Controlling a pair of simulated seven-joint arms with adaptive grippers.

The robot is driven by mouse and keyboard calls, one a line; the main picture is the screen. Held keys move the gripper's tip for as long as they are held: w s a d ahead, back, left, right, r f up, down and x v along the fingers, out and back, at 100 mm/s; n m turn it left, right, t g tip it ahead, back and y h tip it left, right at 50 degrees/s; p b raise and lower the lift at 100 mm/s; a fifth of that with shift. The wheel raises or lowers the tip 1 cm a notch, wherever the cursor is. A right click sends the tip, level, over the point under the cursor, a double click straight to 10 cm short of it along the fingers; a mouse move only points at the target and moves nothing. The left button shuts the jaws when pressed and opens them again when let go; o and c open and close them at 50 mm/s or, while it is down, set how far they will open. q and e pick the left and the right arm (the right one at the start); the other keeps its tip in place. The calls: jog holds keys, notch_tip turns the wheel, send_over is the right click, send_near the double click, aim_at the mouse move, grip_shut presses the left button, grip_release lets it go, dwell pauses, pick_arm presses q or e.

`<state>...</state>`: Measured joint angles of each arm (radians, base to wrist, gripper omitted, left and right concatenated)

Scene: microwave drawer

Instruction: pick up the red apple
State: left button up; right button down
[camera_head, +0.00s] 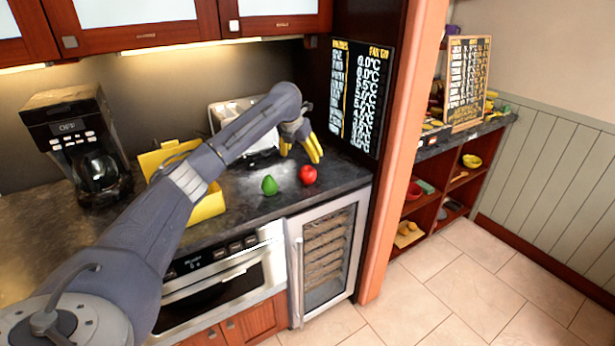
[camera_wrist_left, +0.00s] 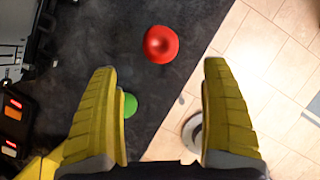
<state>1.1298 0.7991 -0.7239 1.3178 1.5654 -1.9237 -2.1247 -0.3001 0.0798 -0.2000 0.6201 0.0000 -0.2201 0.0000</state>
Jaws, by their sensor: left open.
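The red apple (camera_head: 308,175) sits on the dark countertop near its front edge, to the right of a green pear-like fruit (camera_head: 269,185). In the left wrist view the apple (camera_wrist_left: 161,44) shows ahead of the fingertips, centred between their lines. My left gripper (camera_head: 303,153), with yellow fingers, is above the counter near the apple. It also shows in the left wrist view (camera_wrist_left: 165,80), with its two fingers spread wide and nothing between them. The green fruit (camera_wrist_left: 129,105) is partly hidden behind the left finger there. My right gripper is not in view.
A coffee maker (camera_head: 76,143), a yellow box (camera_head: 205,205) and a white appliance (camera_head: 232,112) stand on the counter. A dark price board (camera_head: 355,95) stands behind the apple. The microwave drawer (camera_head: 222,285) is below the counter, beside a glass-door cooler (camera_head: 327,255).

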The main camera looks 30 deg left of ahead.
aim_at(307, 170)
pick_arm(q)
jog(key=shift+x, duration=6.25)
jog(key=shift+s, duration=0.1)
jog(key=shift+c, duration=0.4)
jog(key=c, duration=1.3)
jog(key=shift+c, duration=0.8)
jog(key=shift+r, duration=0.15)
